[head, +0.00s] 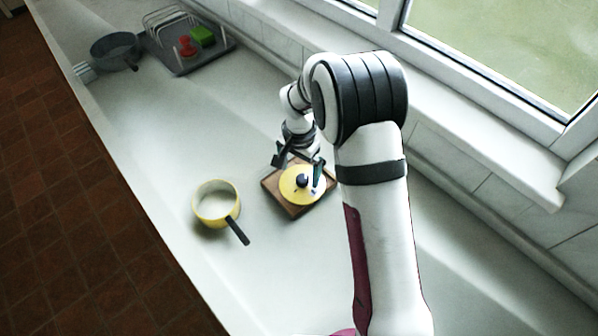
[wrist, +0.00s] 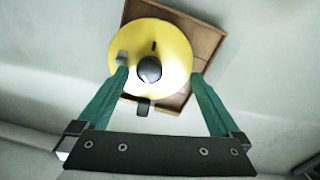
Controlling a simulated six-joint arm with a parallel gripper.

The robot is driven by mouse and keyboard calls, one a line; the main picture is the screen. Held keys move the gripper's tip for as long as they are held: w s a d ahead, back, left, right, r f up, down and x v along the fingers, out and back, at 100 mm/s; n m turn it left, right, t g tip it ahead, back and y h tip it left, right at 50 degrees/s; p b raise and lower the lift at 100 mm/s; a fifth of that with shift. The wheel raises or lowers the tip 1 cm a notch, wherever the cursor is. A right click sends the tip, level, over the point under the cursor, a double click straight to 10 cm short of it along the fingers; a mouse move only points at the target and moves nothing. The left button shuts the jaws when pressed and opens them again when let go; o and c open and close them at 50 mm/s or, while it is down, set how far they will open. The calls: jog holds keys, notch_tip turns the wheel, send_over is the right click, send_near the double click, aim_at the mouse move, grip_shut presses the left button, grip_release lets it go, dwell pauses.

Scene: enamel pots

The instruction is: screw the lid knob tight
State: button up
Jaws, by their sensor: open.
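The yellow lid (head: 292,191) lies on a square wooden board (head: 290,209) on the counter. Its round black knob (head: 302,180) stands at the lid's middle. In the wrist view the knob (wrist: 149,69) shows between and a little beyond the green fingertips, on the yellow lid (wrist: 150,35), with the board (wrist: 203,38) behind. My gripper (wrist: 160,77) is open, with a finger on each side of the knob and apart from it. In the head view my gripper (head: 300,165) is over the lid. I cannot tell its exact height above the knob.
A yellow saucepan (head: 207,214) with a dark handle stands left of the board. A grey pot (head: 115,52) and a grey tray (head: 190,63) with a rack, a red item and a green sponge (head: 203,36) are at the far end. The window wall bounds the right.

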jog(key=shift+r, duration=0.65)
jog(key=n, duration=0.8)
jog(key=shift+n, duration=0.3)
jog(key=n, duration=0.5)
jog(key=shift+n, duration=0.3)
jog(key=n, duration=0.4)
jog(key=shift+f, duration=0.7)
jog(key=c, duration=1.5)
jog(key=m, duration=1.8)
jog(key=o, duration=1.5)
